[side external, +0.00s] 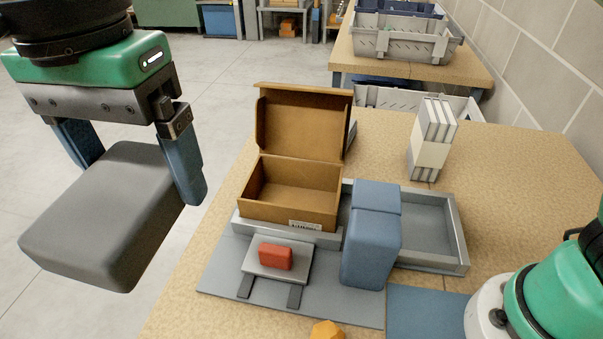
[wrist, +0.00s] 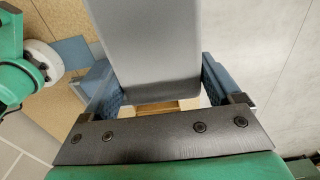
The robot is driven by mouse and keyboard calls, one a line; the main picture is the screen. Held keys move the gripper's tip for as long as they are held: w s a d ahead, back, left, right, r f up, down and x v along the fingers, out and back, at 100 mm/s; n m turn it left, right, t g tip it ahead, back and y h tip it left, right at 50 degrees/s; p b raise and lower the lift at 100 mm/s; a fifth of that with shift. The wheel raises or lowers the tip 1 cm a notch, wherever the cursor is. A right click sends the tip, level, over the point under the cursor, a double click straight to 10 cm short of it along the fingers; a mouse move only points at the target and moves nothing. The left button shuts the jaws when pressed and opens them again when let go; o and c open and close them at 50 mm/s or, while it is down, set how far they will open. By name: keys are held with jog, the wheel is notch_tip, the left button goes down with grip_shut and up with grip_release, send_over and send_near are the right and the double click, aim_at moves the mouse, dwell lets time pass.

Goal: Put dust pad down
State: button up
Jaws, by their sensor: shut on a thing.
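The dust pad looks to be the thick grey block with rounded edges (side external: 100,215). My gripper (side external: 135,185) is shut on it, a blue finger on each side, and holds it in the air at the left of the side external view. The pad is off the table's left edge in that picture. In the wrist view the grey pad (wrist: 155,50) fills the middle between the two blue fingers (wrist: 160,90) and hides much of what lies below.
An open cardboard box (side external: 290,195) stands on the table (side external: 520,160). In front are a small stand (side external: 262,262) with a red block (side external: 276,256), and an orange piece (side external: 327,330). Blue blocks (side external: 371,245) stand by a grey tray (side external: 455,262). A white-grey stack (side external: 432,140) stands behind.

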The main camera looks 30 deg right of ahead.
aim_at(221, 320)
notch_tip(221, 320, down, 24)
jog(key=shift+f, duration=0.1)
dwell(0.6)
jog(key=shift+f, duration=0.15)
jog(key=o, duration=1)
notch_tip(221, 320, up, 12)
jog(key=w+d+r+n+t+y, duration=0.1)
jog(key=w+d+r+n, duration=0.1)
jog(key=d, duration=0.6)
jog(key=w+d+r+n+t, duration=0.2)
jog(key=w+d, duration=0.1)
jog(key=d, duration=0.5)
jog(key=s+d+f+n+t, duration=0.1)
jog(key=d+n+t, duration=0.1)
jog(key=d, duration=0.5)
jog(key=s+d+f+n+t+h, duration=0.1)
jog(key=s+d+n+t, duration=0.1)
jog(key=d, duration=0.6)
jog(key=shift+s+f+n, duration=0.25)
jog(key=shift+s+n, duration=0.05)
jog(key=shift+n, duration=0.2)
